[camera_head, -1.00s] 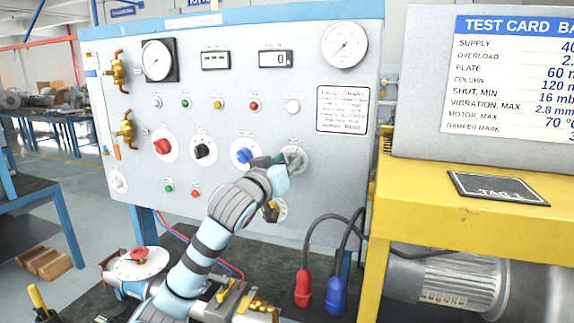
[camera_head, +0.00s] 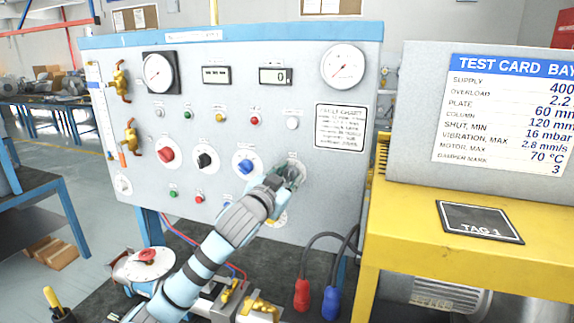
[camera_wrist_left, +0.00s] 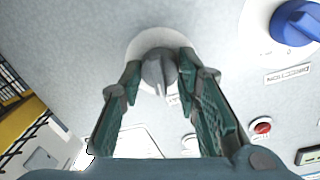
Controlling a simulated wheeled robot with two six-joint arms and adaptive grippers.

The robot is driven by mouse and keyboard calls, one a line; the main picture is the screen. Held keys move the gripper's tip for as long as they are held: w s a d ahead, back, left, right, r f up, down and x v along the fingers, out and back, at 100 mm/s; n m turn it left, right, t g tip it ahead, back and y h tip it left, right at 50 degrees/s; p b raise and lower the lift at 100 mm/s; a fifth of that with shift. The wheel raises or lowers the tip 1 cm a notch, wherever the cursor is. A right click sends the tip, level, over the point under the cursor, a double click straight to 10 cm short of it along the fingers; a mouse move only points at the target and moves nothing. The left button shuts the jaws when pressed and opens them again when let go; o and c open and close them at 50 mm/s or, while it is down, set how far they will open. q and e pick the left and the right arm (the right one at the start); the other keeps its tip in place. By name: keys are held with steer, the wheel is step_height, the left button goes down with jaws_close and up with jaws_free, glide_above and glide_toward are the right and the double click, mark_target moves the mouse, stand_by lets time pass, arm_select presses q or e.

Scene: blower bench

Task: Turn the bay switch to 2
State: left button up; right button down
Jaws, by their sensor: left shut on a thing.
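A grey knob (camera_wrist_left: 156,72) on a round white plate sits on the grey control panel (camera_head: 232,105), at the right end of the row of knobs; I take it for the bay switch. My left gripper (camera_head: 290,174) reaches it from below, and mostly hides the knob in the head view. In the left wrist view the green-padded fingers of my left gripper (camera_wrist_left: 160,75) stand on both sides of the knob, shut on it. The knob's light pointer points down in that view. I cannot read its position marks. My right gripper is not in view.
A blue knob (camera_head: 245,164) sits just left of the grey one, with black (camera_head: 206,160) and red (camera_head: 166,155) knobs further left. A yellow stand (camera_head: 400,215) with a test card (camera_head: 505,110) is at the right. Red and blue plugs (camera_head: 331,303) hang below the panel.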

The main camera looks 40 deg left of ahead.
arm_select(q)
steer(key=shift+r+m+p, duration=0.1)
steer(key=shift+m+p, duration=0.9)
steer(key=shift+p, duration=0.1)
steer(key=o, duration=1.2)
steer(key=shift+c, duration=0.2)
steer(key=v, duration=1.2)
steer(key=shift+w+d, duration=0.1)
